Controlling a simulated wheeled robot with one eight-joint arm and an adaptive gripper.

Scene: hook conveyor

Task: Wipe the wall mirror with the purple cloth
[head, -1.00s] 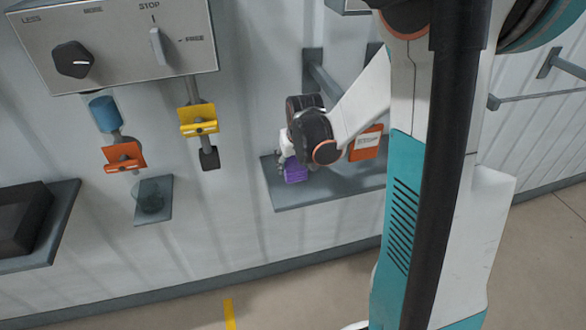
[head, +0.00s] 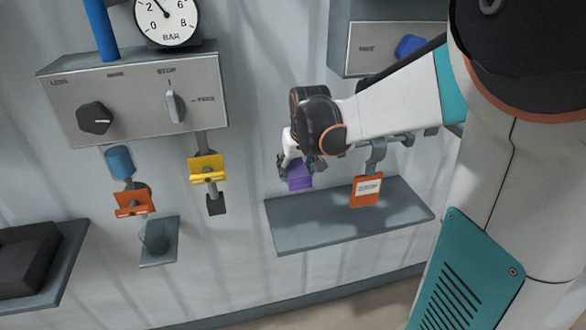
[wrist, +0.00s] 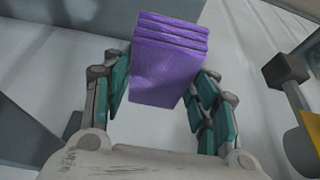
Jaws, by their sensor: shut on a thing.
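The purple cloth (head: 299,177) is a folded block with stacked layers. My gripper (head: 298,164) is shut on it, and it hangs above the left part of the grey shelf (head: 310,236), clear of the surface. In the wrist view the cloth (wrist: 168,72) sits between my teal-padded fingers (wrist: 160,95), its layered edge toward the top. I cannot make out the wall mirror in these views.
An orange tag (head: 366,190) hangs from a hook over the shelf. To the left are a control box (head: 140,98) with two knobs, a yellow clip (head: 206,169) and an orange clip (head: 134,203). A blue item (head: 411,46) sits in an upper box.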

